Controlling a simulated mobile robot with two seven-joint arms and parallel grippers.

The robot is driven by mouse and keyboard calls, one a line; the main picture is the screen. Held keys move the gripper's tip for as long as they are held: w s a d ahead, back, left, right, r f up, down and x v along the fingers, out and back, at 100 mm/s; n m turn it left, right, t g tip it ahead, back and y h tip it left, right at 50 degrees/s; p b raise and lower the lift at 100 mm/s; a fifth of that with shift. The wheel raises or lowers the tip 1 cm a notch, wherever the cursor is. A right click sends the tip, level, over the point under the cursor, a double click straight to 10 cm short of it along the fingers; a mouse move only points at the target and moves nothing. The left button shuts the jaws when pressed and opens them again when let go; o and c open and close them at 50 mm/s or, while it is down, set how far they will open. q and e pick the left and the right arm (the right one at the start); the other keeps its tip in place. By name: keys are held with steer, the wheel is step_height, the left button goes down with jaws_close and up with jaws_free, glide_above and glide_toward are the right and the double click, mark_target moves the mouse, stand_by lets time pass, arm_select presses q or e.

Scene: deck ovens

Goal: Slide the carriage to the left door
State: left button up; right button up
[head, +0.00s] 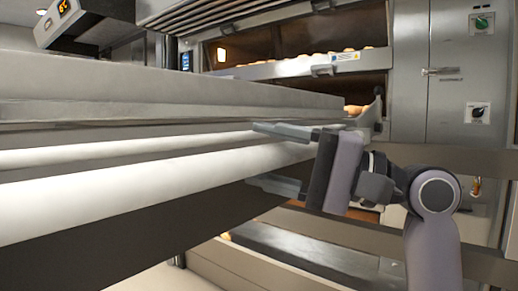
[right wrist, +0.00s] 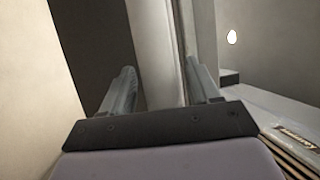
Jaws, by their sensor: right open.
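What looks like the carriage (head: 150,95) is a long grey metal body crossing the head view from the left edge to the middle. A white rounded rail (head: 130,185) runs along its near side. My right gripper (head: 265,157) is at the right end of this rail, its open fingers above and below it. In the right wrist view the pale rail (right wrist: 157,50) passes between the two open fingers (right wrist: 162,88); contact cannot be told. My left gripper is out of view. Which oven opening is the left door cannot be told.
Deck ovens stand behind, with bread in a lit upper opening (head: 300,66). A steel panel with knobs (head: 460,80) is at the right. A lower deck (head: 310,253) lies below my right arm. A small orange display (head: 62,6) is at the top left.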

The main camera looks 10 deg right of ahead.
steer(key=shift+x, duration=0.8)
jaws_close()
